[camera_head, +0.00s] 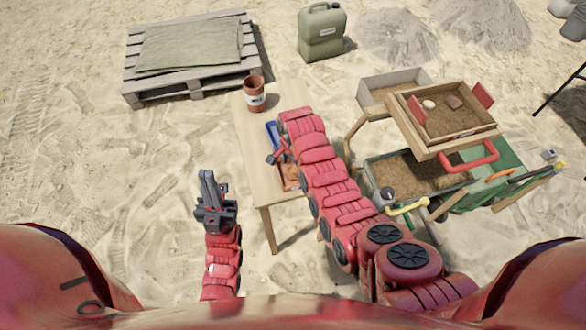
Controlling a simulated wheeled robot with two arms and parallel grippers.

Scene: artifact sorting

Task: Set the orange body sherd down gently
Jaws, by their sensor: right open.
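My right arm reaches over the light wooden table (245,140), and its gripper (276,158) is low over the tabletop, open. An orange-brown surface (291,176) shows just below that gripper, partly covered by the arm. I cannot tell whether it is the orange body sherd or a tray, nor whether anything touches the jaws. A blue item (271,131), perhaps a tray, lies just beyond the gripper, partly hidden by the arm. My left gripper (208,178) is left of the table, away from it, with nothing visible in it; its jaw gap is unclear.
A brown labelled pot (254,94) stands at the table's far end. At right, a wooden sieve (438,142) with red handles holds a whitish piece (429,104) and a brown piece (454,102). A pallet (190,88) and green jerrycan (322,47) stand behind on sand.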

